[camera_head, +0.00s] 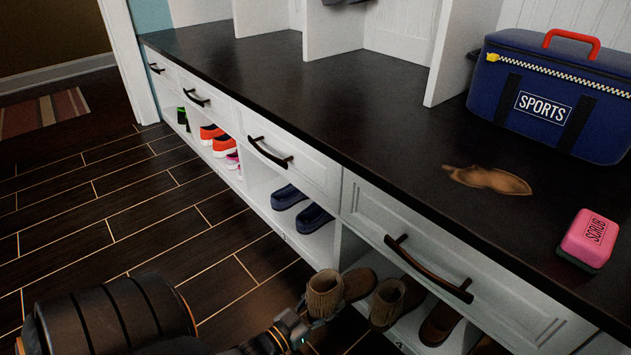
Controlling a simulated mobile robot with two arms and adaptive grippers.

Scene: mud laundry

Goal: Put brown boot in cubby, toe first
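A brown boot (324,296) with a fringed shaft is at the mouth of the lower cubby, its shaft toward me and its toe pointing inward. A similar brown boot (388,302) stands beside it to the right, with another brown shoe (440,323) further right. The cubby (352,246) is the open space under the drawers. My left gripper (312,318) is at the near side of the first boot's shaft, seemingly touching it. Its fingers are too small and partly hidden to tell whether they grip the boot. My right gripper is not in view.
Drawer handles (428,268) jut out above the cubbies. Blue slippers (300,207) and red shoes (215,138) fill other cubbies.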

